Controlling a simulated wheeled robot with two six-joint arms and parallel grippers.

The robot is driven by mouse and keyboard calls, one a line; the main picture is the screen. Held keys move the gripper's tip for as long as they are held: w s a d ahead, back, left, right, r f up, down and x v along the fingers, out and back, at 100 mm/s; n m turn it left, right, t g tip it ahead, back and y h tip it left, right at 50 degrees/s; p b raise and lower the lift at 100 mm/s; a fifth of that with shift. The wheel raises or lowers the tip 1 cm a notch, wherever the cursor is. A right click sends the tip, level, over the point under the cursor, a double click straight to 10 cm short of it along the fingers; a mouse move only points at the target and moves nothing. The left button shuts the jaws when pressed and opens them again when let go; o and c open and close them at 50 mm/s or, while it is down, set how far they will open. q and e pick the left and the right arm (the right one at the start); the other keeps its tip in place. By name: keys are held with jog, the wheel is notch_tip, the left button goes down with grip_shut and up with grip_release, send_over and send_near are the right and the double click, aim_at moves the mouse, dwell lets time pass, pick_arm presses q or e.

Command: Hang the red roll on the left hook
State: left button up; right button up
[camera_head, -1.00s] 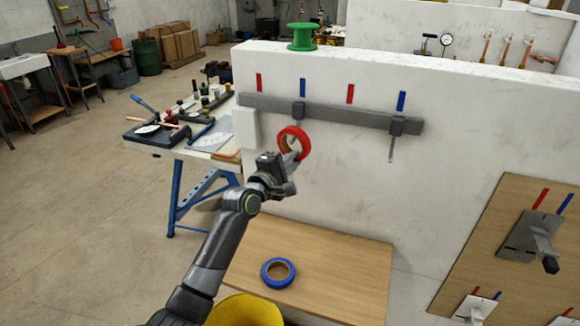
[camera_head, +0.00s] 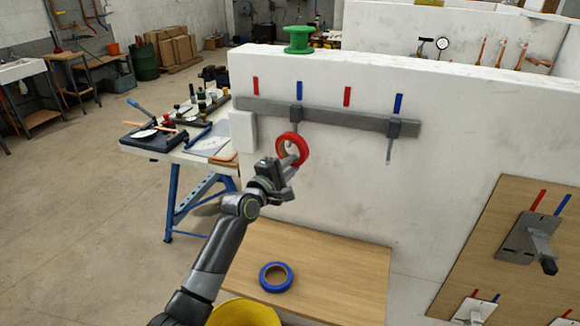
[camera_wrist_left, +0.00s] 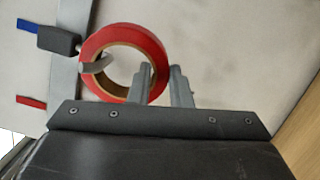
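The red roll (camera_head: 304,149) is upright in front of the wall, just below the left hook (camera_head: 296,115) on the grey rail (camera_head: 345,119). My left gripper (camera_head: 290,163) holds the roll's rim. In the left wrist view the gripper (camera_wrist_left: 162,82) has one finger inside the hole of the red roll (camera_wrist_left: 125,34) and the other outside the rim. There the grey hook (camera_wrist_left: 95,67) crosses the roll's far rim and its end shows at the hole. I cannot tell whether the roll's weight rests on it. My right gripper is not in view.
The right hook (camera_head: 391,129) is empty. Red and blue marks are above the rail. A green spool (camera_head: 299,40) stands on the wall top. A blue roll (camera_head: 276,277) lies on the wooden board (camera_head: 330,272) below. A tool-covered workbench (camera_head: 187,152) stands at left.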

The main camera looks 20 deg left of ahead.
pick_arm(q)
jog(key=o, duration=0.4)
jog(key=b+v, duration=0.1)
jog(key=v, duration=1.6)
jog(key=shift+s, duration=0.2)
